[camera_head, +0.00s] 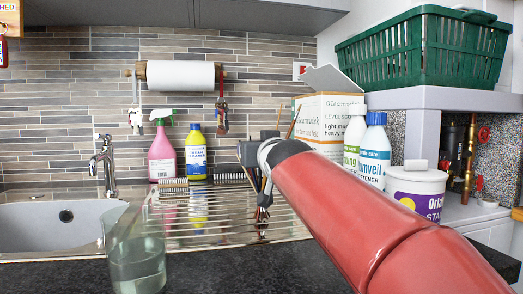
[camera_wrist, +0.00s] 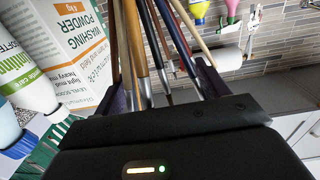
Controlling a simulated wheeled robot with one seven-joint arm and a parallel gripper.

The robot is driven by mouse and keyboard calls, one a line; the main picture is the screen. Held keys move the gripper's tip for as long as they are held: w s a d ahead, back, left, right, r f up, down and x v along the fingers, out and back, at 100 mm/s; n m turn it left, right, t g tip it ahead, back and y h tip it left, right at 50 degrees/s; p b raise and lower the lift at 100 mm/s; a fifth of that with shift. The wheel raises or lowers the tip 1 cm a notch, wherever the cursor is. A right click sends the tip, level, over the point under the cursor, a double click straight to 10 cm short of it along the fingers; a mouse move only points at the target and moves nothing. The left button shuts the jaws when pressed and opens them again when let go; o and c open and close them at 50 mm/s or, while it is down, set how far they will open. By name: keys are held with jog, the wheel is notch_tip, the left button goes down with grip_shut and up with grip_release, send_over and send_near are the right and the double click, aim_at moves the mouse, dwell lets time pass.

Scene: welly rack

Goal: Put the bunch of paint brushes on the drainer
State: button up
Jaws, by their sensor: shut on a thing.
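The bunch of paint brushes (camera_wrist: 140,45) fills the middle of the wrist view, with several thin brown, tan, dark and blue handles or ferrules. My gripper (camera_wrist: 165,88) is shut on the bunch, one dark finger on each side. In the head view, my gripper (camera_head: 262,185) is over the right part of the metal drainer (camera_head: 215,232), mostly hidden behind my red arm. I cannot tell whether the brushes touch the drainer.
A glass (camera_head: 138,262) stands at the front left, near the sink (camera_head: 40,225) and tap (camera_head: 105,165). A pink spray bottle (camera_head: 162,155) and yellow bottle (camera_head: 196,155) stand behind the drainer. A washing powder box (camera_head: 320,115), bottles and a white tub (camera_head: 416,188) crowd the right.

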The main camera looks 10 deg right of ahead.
jog(key=o, duration=0.9)
jog(key=shift+f, duration=0.2)
jog(key=o, duration=0.5)
jog(key=shift+r, duration=0.1)
jog(key=shift+c, duration=0.2)
jog(key=shift+r, duration=0.2)
jog(key=s+b, duration=0.2)
jog(key=s, duration=1)
jog(key=shift+a, duration=0.1)
